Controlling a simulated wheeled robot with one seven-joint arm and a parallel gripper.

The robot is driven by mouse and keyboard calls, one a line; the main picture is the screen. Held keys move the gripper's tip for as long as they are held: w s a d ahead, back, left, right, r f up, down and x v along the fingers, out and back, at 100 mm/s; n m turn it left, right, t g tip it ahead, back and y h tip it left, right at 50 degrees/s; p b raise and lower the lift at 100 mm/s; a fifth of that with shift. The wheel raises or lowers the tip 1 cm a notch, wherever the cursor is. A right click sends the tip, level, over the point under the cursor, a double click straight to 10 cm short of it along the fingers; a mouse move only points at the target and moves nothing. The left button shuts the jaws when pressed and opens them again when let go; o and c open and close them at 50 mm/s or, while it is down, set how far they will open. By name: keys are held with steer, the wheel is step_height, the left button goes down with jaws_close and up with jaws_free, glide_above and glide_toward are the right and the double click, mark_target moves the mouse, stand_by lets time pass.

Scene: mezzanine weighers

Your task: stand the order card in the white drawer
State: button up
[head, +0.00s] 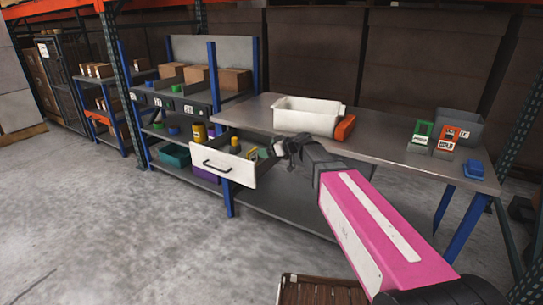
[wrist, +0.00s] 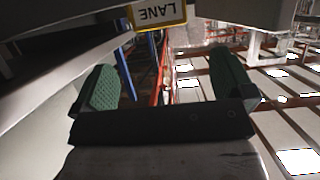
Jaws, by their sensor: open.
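The white drawer (head: 225,168) is pulled out below the left part of the bench. A yellow-framed card (head: 251,153) shows inside it, near my gripper. In the wrist view a yellow-framed card (wrist: 158,14) reads LANE upside down at the top edge, partly cut off. My gripper (head: 280,148) is at the drawer's right side. Its two green-padded fingers (wrist: 167,88) are wide apart with nothing between them. A green-framed card (head: 422,132) and a red-orange card (head: 447,138) marked HOLD stand on the bench at right. I cannot tell which card is the order card.
The drawer also holds a yellow-topped item (head: 235,145). A white bin (head: 305,116) and an orange object (head: 345,128) are on the bench (head: 385,148). A grey bin (head: 470,128) and a blue object (head: 474,169) are at right. The floor at left is clear.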

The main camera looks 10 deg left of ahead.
steer(key=s+d+f+m+g+h, duration=0.1)
steer(key=s+d+f+m+h, duration=0.3)
steer(key=d, duration=0.7)
steer(key=s+d+f+m+g+h, duration=0.2)
steer(key=s+d+f+m+h, duration=0.2)
steer(key=s+d+f, duration=0.5)
steer(key=s+d+f+m+g+h, duration=0.2)
steer(key=s+d+f+m+h, duration=0.2)
steer(key=s+d, duration=0.4)
steer(key=d+f+m, duration=0.1)
steer(key=d+f, duration=0.1)
steer(key=d, duration=0.5)
steer(key=shift+s+d+f+h, duration=0.2)
steer(key=shift+s+f+h, duration=0.1)
steer(key=shift+s+f, duration=0.1)
steer(key=shift+a, duration=0.1)
